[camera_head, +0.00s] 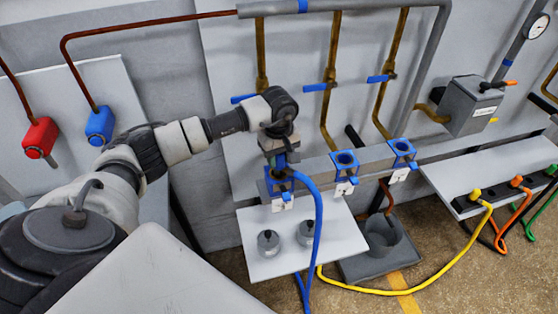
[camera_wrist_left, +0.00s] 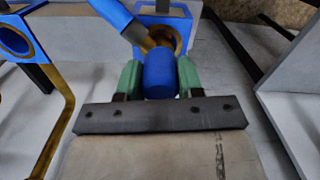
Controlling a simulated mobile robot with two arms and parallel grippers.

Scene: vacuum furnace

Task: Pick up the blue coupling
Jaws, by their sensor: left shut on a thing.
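My left gripper (camera_head: 280,158) reaches down over the leftmost blue socket on the grey rail in the head view. In the left wrist view its green fingers (camera_wrist_left: 160,80) are shut on the blue coupling (camera_wrist_left: 160,72), a short blue cylinder. A blue hose (camera_head: 318,210) runs from the gripper down past the shelf. Just beyond the coupling is a blue socket with a brass ring (camera_wrist_left: 178,30). I cannot tell whether the coupling is still seated in it or apart from it. My right gripper is not in view.
Two more blue sockets (camera_head: 345,160) (camera_head: 402,150) sit to the right on the rail. A light shelf (camera_head: 258,222) below carries two grey knobbed pieces (camera_head: 268,242). A grey bucket (camera_head: 385,240) stands right of it. Copper pipes with blue valves (camera_head: 316,87) rise behind. A yellow hose (camera_head: 400,292) crosses the floor.

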